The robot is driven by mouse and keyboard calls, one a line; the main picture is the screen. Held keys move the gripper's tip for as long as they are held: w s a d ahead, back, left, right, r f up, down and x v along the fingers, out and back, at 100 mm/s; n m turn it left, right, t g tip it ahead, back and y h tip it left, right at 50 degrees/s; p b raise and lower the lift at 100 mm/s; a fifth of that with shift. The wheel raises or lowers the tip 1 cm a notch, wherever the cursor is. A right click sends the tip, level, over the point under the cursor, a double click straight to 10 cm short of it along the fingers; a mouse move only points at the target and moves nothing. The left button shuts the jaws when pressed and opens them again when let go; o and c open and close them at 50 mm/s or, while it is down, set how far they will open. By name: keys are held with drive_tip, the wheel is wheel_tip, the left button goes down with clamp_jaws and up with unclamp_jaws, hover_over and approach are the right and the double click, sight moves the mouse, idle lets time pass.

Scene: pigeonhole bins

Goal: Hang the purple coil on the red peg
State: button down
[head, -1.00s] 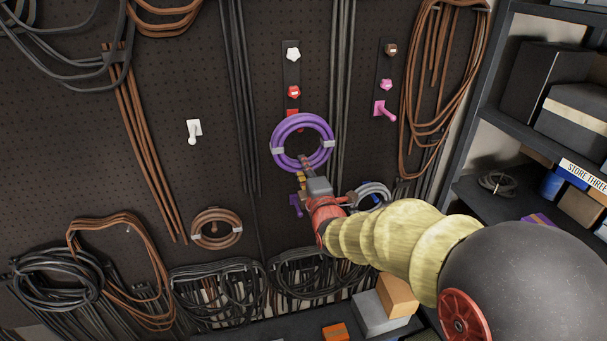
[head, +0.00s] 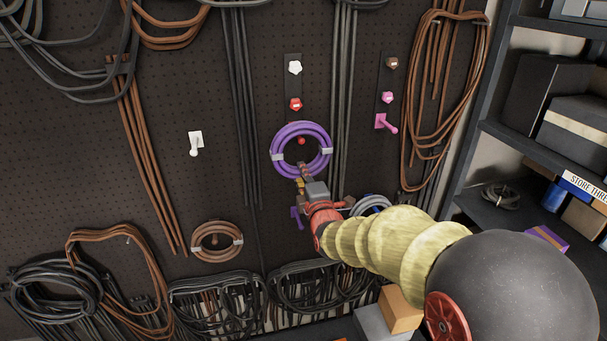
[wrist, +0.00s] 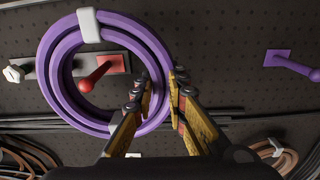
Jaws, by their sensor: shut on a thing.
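The purple coil (head: 275,163) is a ring with pale bands, held upright in front of the pegboard. My gripper (wrist: 155,92) is shut on its rim, at the ring's lower part in the head view.
A purple peg (head: 297,212) is below the coil, close to my gripper. A grey coil (head: 372,203) hangs to its right. A pink peg (head: 388,123) is at upper right, a white peg (head: 195,143) at left. A brown coil (head: 217,241) hangs lower left. Shelves (head: 500,135) stand right.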

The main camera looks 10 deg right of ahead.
drive_tip(key=shift+w+f, duration=0.25)
drive_tip(key=shift+w, duration=0.85)
drive_tip(key=shift+w+f, duration=0.2)
drive_tip(key=shift+w, duration=0.9)
drive_tip(key=shift+w+f, duration=0.1)
drive_tip(key=c, duration=1.7)
unclamp_jaws()
drive_tip(key=shift+o, duration=0.2)
drive_tip(key=shift+f, duration=0.15)
drive_tip(key=shift+o, duration=1.4)
drive_tip(key=s+b, duration=0.3)
drive_tip(key=s, duration=0.4)
drive_tip(key=shift+b, duration=0.4)
